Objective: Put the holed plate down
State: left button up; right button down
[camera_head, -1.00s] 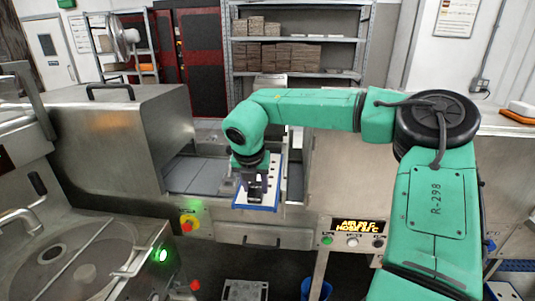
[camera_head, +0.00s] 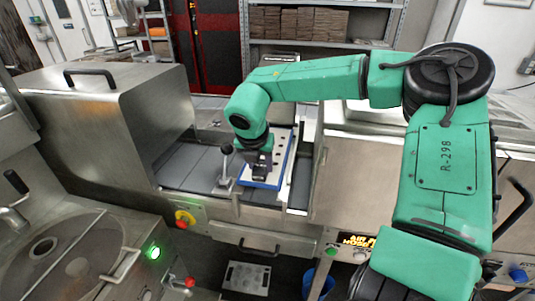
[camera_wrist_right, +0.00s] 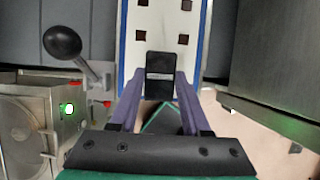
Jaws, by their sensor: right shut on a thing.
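The holed plate (camera_head: 283,150) is a white strip with dark square holes and a blue edge. In the head view it is over the slatted grey bed of the steel machine; I cannot tell whether it touches the bed. My right gripper (camera_head: 261,171) is at its near end, shut on the plate's black grip block. The right wrist view shows the purple fingers (camera_wrist_right: 160,98) on both sides of the black block (camera_wrist_right: 159,76), with the white plate (camera_wrist_right: 187,37) stretching away beyond. My left gripper is out of view.
A lever with a dark knob (camera_head: 226,150) stands close left of the plate. A steel hood (camera_head: 110,110) is on the left and a steel cabinet (camera_head: 345,185) on the right. Slatted bed (camera_head: 192,172) shows bare left of the plate. A blue bin (camera_head: 318,283) is below.

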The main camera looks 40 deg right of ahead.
aim_at(264, 164)
jog(key=shift+w+d+f, duration=0.15)
jog(key=shift+d+f, duration=0.35)
jog(key=shift+f, duration=0.15)
jog(key=shift+w+d+f, duration=0.15)
jog(key=shift+d+f, duration=0.35)
jog(key=shift+f, duration=0.1)
jog(key=shift+c, duration=1.8)
grip_release()
jog(key=shift+s+a+r, duration=0.2)
jog(key=shift+a+r, duration=0.05)
jog(key=shift+a, duration=0.25)
jog(key=shift+s+a+r, duration=0.2)
jog(key=shift+a, duration=0.25)
jog(key=shift+w, duration=0.1)
jog(key=shift+w+d+f, duration=0.15)
jog(key=shift+d+f, duration=0.05)
jog(key=shift+d, duration=0.15)
jog(key=shift+r+b, duration=0.35)
jog(key=shift+b, duration=0.05)
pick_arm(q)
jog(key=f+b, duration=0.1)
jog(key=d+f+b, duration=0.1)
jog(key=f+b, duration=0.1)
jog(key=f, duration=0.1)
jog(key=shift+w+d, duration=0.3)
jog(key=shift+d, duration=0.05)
pick_arm(e)
jog(key=v, duration=1.1)
jog(key=shift+r, duration=0.25)
jog(key=shift+a, duration=0.2)
